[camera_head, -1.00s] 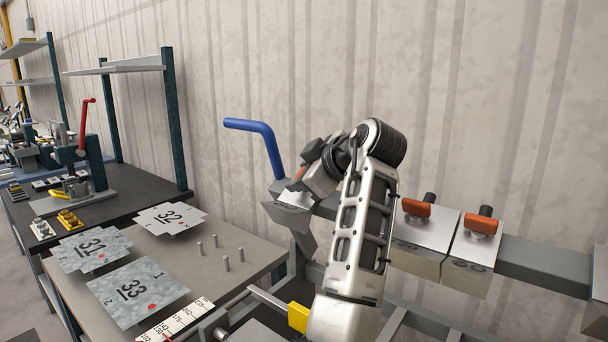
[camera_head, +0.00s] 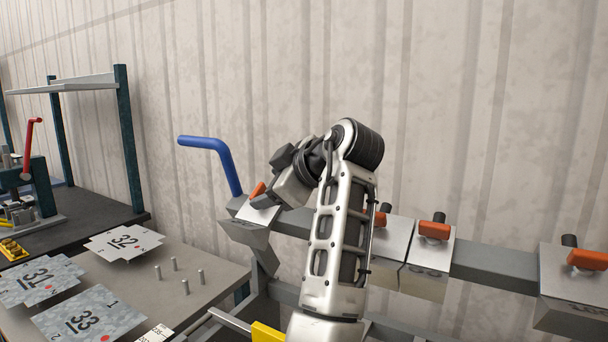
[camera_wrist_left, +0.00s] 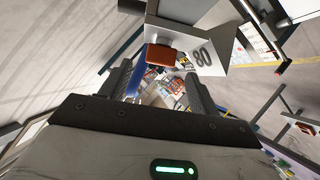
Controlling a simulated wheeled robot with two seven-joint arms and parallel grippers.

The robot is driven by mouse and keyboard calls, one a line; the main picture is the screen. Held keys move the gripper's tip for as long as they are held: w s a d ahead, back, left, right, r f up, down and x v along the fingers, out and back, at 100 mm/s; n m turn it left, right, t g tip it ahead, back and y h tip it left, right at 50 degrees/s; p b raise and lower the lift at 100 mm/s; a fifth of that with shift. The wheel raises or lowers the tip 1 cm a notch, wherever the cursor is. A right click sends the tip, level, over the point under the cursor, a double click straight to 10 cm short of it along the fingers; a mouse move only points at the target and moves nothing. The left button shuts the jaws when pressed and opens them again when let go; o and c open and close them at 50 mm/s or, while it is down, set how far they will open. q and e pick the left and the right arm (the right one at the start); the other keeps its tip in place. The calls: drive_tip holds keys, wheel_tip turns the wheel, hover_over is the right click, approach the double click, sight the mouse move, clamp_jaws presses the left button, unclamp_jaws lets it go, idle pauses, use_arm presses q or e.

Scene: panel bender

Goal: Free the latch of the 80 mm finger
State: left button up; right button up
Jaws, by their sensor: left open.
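The 80 mm finger (camera_wrist_left: 205,48) is a grey block marked 80 with an orange latch (camera_wrist_left: 160,54). In the head view I take it to be the leftmost block (camera_head: 248,232) on the beam, with its orange latch (camera_head: 258,190) on top. My left gripper (camera_head: 276,190) is just right of that latch, its fingertips largely hidden by the wrist. In the left wrist view the two dark fingers of my left gripper (camera_wrist_left: 156,78) stand apart with nothing between them. The latch lies just beyond the fingertips; I cannot tell whether they touch. My right gripper is out of view.
A blue bent lever (camera_head: 215,158) rises behind the leftmost block. More grey blocks with orange latches (camera_head: 435,230) sit along the grey beam (camera_head: 495,270) to the right. A table (camera_head: 215,277) with numbered plates (camera_head: 90,312) and upright pins stands at the left.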

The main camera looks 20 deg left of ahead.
use_arm(q)
drive_tip(key=b+v, duration=0.1)
drive_tip(key=v, duration=1)
drive_tip(key=shift+d+r+b, duration=0.2)
drive_tip(key=shift+d+b, duration=0.1)
drive_tip(key=shift+b, duration=0.05)
drive_tip(key=shift+s, duration=0.15)
